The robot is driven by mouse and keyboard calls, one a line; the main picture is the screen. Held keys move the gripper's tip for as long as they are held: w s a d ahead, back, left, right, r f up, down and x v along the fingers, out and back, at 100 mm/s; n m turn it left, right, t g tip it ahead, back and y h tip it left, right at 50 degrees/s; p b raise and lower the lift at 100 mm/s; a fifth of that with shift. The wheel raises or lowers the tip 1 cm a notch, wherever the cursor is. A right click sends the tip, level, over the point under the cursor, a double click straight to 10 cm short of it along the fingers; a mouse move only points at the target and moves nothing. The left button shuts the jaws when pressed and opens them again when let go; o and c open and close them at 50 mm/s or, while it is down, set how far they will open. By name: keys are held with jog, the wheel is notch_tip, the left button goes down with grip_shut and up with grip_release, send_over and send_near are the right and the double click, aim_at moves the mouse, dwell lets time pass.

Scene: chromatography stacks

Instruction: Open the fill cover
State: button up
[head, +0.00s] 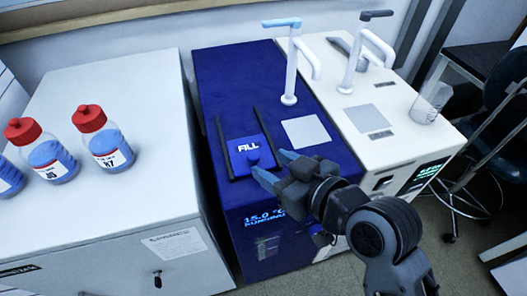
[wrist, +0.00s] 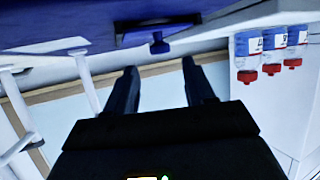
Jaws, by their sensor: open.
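The fill cover (head: 249,147) is a small blue panel marked FILL on top of the dark blue unit (head: 225,85). It lies flat between two dark rails, with a round blue knob (head: 253,161) near its front edge. In the wrist view, which looks upside down, the cover (wrist: 135,30) is at the top, seen edge-on, with its knob (wrist: 159,46) sticking out. My gripper (head: 276,167) is open and empty, just right of the cover in the head view. In the wrist view the knob is beyond the gap between the fingertips (wrist: 159,66), apart from them.
A white cabinet (head: 105,185) at left carries several red-capped bottles (head: 105,140). A light square plate (head: 306,131) and a white swivel spout (head: 290,75) are on the blue unit. A white unit (head: 345,120) stands to its right. A dark stool (head: 490,130) is at far right.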

aim_at(255, 156)
jog(key=shift+x, duration=2.75)
jog(key=shift+c, duration=0.3)
grip_shut()
